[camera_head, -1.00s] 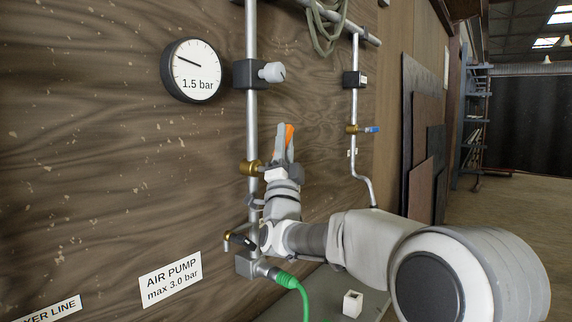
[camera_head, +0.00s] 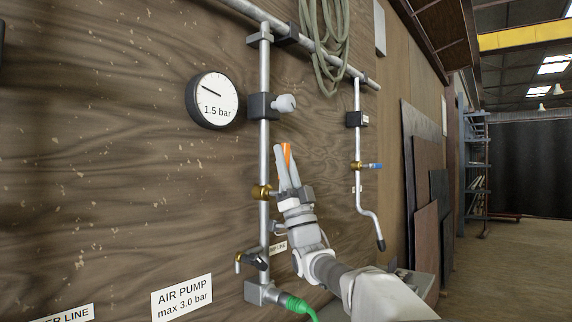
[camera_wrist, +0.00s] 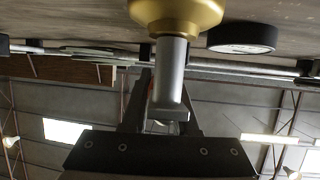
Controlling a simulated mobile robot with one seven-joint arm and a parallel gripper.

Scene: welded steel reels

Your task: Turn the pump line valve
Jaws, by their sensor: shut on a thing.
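The pump line valve has a brass body (camera_head: 262,192) on the upright steel pipe above the air pump label. Its orange lever (camera_head: 287,154) points up, roughly along the pipe. My gripper (camera_head: 282,150) is shut on this lever, with its grey fingers pointing up on either side of it. The fingers hide much of the lever. In the wrist view the brass body (camera_wrist: 178,12) is at the top, with a grey stem (camera_wrist: 171,70) reaching down between my fingers. Only a small reddish patch of the lever shows there.
A gauge (camera_head: 212,100) marked 1.5 bar and a grey knob (camera_head: 285,103) are above the valve. Below are another brass fitting with a black handle (camera_head: 255,261) and a green hose (camera_head: 297,304). A second pipe with a blue-handled valve (camera_head: 375,166) is at the right.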

